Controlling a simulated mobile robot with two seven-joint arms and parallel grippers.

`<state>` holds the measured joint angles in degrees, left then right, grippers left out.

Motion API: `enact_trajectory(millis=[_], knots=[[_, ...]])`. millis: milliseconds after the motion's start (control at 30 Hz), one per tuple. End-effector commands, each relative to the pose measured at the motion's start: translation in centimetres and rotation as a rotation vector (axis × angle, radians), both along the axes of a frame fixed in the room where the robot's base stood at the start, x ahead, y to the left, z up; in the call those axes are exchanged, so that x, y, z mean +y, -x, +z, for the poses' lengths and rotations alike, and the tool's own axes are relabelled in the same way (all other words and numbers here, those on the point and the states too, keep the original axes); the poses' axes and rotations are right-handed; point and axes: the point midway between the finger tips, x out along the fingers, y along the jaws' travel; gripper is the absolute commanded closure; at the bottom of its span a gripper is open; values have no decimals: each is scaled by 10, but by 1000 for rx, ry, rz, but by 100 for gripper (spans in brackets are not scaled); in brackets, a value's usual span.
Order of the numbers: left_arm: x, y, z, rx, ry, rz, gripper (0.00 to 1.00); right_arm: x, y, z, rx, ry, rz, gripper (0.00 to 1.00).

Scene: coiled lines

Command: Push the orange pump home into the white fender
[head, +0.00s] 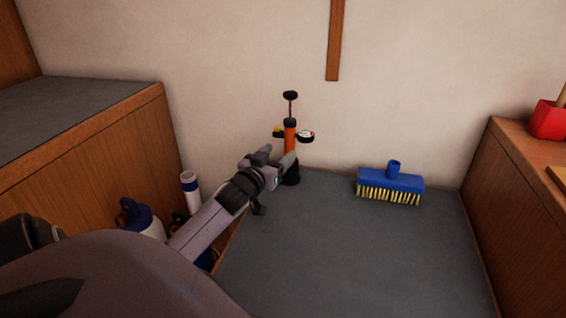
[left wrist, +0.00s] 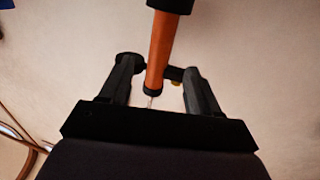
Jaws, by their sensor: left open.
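The orange pump (head: 290,135) stands upright near the back wall, with a black handle on a thin rod above it and a round gauge at its side. My left gripper (head: 279,158) reaches its lower body. In the left wrist view the pump (left wrist: 161,50) passes between the open fingers of the left gripper (left wrist: 160,68), with a visible gap on each side. The white fender (head: 148,224), with a blue eye end, is at the lower left, partly hidden by my arm. No right gripper shows.
A white tube with a blue band (head: 189,187) stands beside the left wooden locker (head: 160,125). A blue brush (head: 391,181) lies on the grey surface (head: 345,255), which is otherwise mostly clear. A red container (head: 548,121) sits on the right ledge.

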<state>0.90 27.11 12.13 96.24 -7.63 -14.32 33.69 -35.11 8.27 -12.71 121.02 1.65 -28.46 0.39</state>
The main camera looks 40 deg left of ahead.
Motion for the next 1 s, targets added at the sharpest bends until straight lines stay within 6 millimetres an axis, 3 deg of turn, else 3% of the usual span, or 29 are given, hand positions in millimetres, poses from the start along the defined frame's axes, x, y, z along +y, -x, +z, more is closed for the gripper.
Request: enact_trajectory(millis=[167,600,1000], knots=[[2,-10,-1,-2,-1,-1,38,0,3,-4,4,4,3,57],[16,-58,-2,0,-1,-1,38,8,0,-1,-24,8,34,57],[19,-68,-1,1,-1,-1,38,10,-4,4,-39,4,36,57]])
